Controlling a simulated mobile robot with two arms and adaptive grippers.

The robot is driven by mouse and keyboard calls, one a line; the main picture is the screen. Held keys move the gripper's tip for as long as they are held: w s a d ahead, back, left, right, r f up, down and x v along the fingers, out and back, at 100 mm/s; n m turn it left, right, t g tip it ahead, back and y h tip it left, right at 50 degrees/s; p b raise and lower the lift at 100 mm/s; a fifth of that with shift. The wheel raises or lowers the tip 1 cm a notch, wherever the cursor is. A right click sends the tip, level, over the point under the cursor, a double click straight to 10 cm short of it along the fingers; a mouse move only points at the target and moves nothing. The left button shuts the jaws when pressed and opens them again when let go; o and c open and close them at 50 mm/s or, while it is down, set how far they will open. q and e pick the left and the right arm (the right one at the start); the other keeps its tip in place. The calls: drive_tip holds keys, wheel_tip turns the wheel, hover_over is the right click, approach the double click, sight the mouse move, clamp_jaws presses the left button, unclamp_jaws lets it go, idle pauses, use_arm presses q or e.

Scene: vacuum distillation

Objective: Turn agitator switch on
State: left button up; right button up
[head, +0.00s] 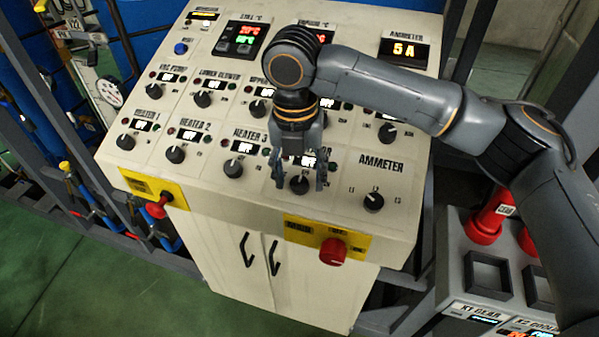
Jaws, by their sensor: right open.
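The control panel (145,190) has rows of black knobs with small OFF displays. In its lower row, a black knob (299,185) sits under a mostly covered label ending in "OR", which fits the agitator switch. The display above that knob reads OFF in part. My right gripper (300,178) points down over this knob. Its fingers are open, one on each side of the knob; I cannot tell if they touch it. My right arm covers part of the upper row and the label. My left gripper is not in view.
The ammeter knob (373,202) is close on the right and the heater 3 knob (233,169) on the left. A red button (333,251) and a red switch (157,208) stick out of the front edge. A grey box with red parts (470,262) stands at right.

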drive_tip(key=shift+f, duration=0.5)
drive_tip(key=c, duration=1.2)
drive_tip(key=shift+o, duration=0.2)
